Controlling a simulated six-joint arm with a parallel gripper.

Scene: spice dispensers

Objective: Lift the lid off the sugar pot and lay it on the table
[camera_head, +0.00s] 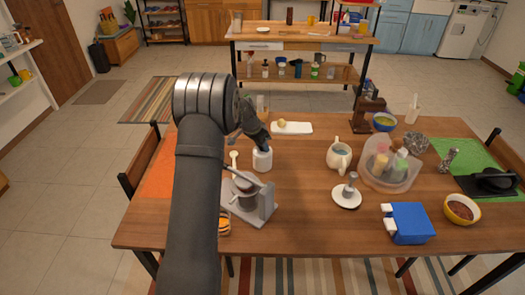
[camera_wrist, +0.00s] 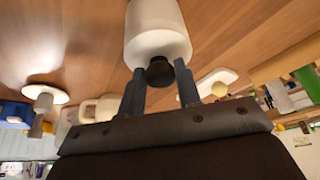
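The sugar pot (camera_head: 262,160) is white and stands on the wooden table, left of the middle in the head view. In the wrist view the pot (camera_wrist: 157,28) is at the top centre, with the dark knob (camera_wrist: 159,71) of its lid towards me. My gripper (camera_wrist: 159,68) has its two fingertips apart, one on each side of the knob. I cannot tell whether they touch it. In the head view my gripper (camera_head: 260,138) is right over the pot, and its dark fingers hide the lid. The lid appears to sit on the pot.
A grey stand (camera_head: 249,203) is in front of the pot. A white tray (camera_head: 292,128) lies behind it. A white jug (camera_head: 340,158), a white disc with a metal stem (camera_head: 347,193) and a clear caddy (camera_head: 390,168) stand to the right. Bare table (camera_head: 305,205) shows between the stand and disc.

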